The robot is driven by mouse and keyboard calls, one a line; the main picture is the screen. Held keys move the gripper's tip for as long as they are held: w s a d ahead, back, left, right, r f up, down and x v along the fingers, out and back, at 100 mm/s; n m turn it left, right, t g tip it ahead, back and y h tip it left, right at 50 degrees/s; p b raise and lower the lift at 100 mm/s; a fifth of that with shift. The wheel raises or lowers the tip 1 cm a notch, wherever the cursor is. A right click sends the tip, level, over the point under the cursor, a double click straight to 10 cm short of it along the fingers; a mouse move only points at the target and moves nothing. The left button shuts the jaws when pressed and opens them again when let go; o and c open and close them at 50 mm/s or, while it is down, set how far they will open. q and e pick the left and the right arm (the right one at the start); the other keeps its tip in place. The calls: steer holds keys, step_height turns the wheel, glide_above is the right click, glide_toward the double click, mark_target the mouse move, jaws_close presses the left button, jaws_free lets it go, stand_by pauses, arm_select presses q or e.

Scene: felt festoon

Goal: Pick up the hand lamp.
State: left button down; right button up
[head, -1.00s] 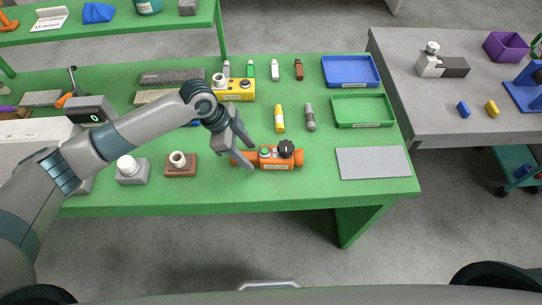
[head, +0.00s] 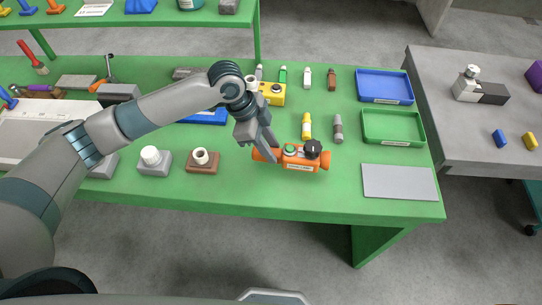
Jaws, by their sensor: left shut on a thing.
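The hand lamp appears to be the orange, torch-shaped thing (head: 300,163) near the front middle of the green table. It has a flared right end, a green button, a black knob and a white label. My left gripper (head: 259,146) reaches it from the upper left and is shut on its left part. The fingers hide some of that end. I cannot tell whether the lamp touches the table or is slightly above it. My right gripper is not in view.
On the green table (head: 300,205), a brown block (head: 203,161) and a grey block (head: 154,163) stand left of the lamp. A yellow tube (head: 307,127) and a grey tube (head: 338,129) lie behind it. A grey plate (head: 400,182), green tray (head: 424,140) and blue tray (head: 412,101) are at right.

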arm_select(q)
steer(key=s+d+r+b, duration=0.3)
steer(key=s+d+r, duration=0.2)
steer(key=d, duration=0.5)
steer(key=shift+d+r, duration=0.25)
steer(key=shift+r, duration=0.65)
steer(key=shift+a+f, duration=0.1)
steer(key=w+a+f+b, duration=0.1)
steer(key=a+f, duration=0.2)
steer(key=w+a+f+b, duration=0.1)
steer(key=w+a+f, duration=0.1)
steer(key=a+f, duration=0.2)
steer(key=w+a+f+b, duration=0.1)
steer(key=w+a+f, duration=0.1)
steer(key=a+f, duration=0.1)
steer(key=shift+a+f, duration=0.2)
steer(key=shift+f, duration=0.2)
stand_by(0.6)
